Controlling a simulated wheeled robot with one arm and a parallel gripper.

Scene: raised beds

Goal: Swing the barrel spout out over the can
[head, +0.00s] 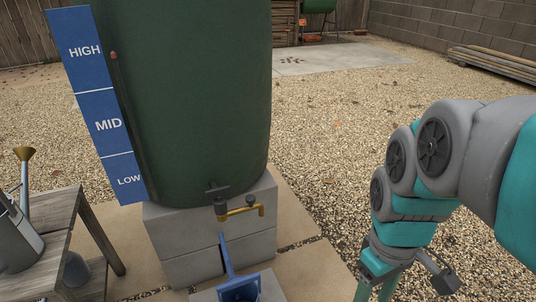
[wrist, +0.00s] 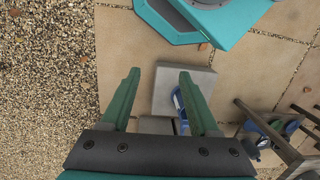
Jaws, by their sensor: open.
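The dark green barrel (head: 195,100) stands on stacked grey blocks in the head view. Its brass spout (head: 243,212) sticks out low on the front, with its outer arm pointing right and a dark handle above. In the wrist view the can (wrist: 178,101) is partly hidden behind a finger. My gripper (wrist: 158,74) is open and empty, its fingers pointing down. In the head view my gripper (head: 376,288) is right of the spout and apart from it.
A blue level board (head: 104,110) leans along the barrel's left side. A wooden bench (head: 75,225) with a grey watering can (head: 17,240) stands at left.

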